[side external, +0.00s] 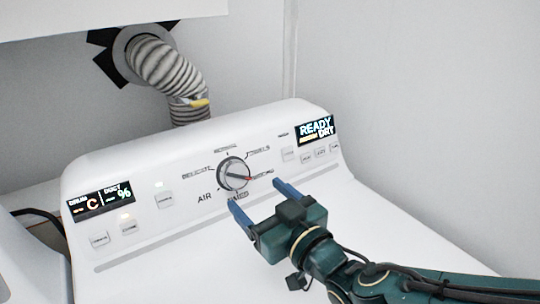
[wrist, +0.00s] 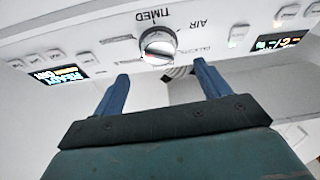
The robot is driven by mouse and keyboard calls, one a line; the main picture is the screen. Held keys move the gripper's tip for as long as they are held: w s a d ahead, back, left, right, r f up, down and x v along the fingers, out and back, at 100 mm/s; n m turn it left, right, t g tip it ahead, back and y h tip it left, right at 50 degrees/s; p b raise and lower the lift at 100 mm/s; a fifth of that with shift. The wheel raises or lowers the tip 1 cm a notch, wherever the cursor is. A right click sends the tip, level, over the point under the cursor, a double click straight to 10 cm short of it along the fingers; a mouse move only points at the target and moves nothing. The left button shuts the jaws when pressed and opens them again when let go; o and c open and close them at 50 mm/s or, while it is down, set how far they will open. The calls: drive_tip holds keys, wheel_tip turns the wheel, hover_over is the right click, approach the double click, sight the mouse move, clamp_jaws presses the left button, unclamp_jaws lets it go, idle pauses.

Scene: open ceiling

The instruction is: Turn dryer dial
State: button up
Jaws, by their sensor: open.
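The dryer dial (side external: 233,174) is a round silver knob with a red pointer mark, in the middle of the white dryer's sloped control panel (side external: 130,167). In the side external view its red mark points to the right. My gripper (side external: 258,200) is open, its two blue fingers spread in front of and below the dial. The fingers do not touch the dial. In the wrist view the dial (wrist: 157,45) appears upside down beyond the gap between the fingertips (wrist: 160,72), with "TIMED" and "AIR" printed beside it. Nothing is between the fingers.
A display reading "READY DRY" (side external: 315,130) is at the panel's right, another display (side external: 101,199) at its left. Several white buttons line the panel. A ribbed duct hose (side external: 167,70) rises behind the dryer. The dryer's white top (side external: 350,225) is clear around my arm.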

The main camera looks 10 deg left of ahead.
sight(240, 178)
drive_tip(key=shift+x, duration=3.55)
drive_tip(key=c, duration=1)
